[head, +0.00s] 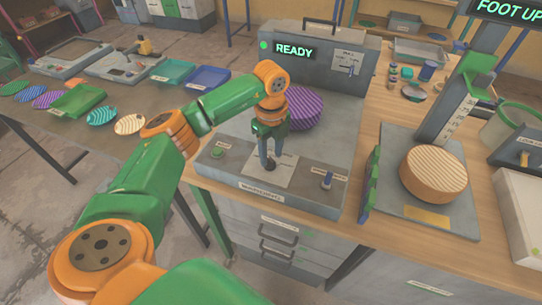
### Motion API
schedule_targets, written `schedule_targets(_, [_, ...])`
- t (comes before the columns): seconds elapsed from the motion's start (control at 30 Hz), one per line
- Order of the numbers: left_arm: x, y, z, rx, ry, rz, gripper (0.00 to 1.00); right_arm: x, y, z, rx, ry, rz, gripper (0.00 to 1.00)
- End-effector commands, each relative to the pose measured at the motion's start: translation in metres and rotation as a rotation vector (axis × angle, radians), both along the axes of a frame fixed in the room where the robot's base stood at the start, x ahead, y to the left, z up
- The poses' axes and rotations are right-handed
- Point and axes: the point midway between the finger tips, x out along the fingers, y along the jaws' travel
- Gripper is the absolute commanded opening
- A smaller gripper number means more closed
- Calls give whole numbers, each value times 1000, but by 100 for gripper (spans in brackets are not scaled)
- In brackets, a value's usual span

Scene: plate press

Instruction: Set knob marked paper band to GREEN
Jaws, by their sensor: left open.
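My left gripper (268,160) points down over a white dial plate (258,178) in the middle of the grey press's front panel (213,168). Its fingers cover part of the plate, and any knob there is mostly hidden. I cannot tell whether the fingers touch anything. A small knob or lever (327,181) stands on the panel's right side by a small label, and a green button (219,153) is on its left. The labels are too small to read, so I cannot tell which knob is marked paper band or its setting. My right gripper is out of view.
A purple striped round block (303,108) stands behind the gripper, below the lit READY sign (294,50). On the right, an orange striped round block (433,174) sits on a grey stand with a tall scale post. Striped plates and trays lie on the left table.

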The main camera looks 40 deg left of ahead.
Motion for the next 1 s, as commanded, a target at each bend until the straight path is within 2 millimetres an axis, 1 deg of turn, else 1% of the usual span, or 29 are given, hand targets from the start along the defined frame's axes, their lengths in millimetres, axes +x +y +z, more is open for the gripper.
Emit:
schedule_targets(0.03, [1,0,8,0,-7,-1,46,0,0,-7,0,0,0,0])
schedule_targets(0.2, [1,1,43,0,-5,2,46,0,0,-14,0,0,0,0])
schedule_targets(0.3, [0,1,53,-1,-3,1,46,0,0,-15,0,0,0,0])
schedule_targets(0.4, [0,1,56,0,0,1,46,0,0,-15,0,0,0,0])
schedule_targets(1.0, [0,1,55,0,0,1,46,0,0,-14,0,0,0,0])
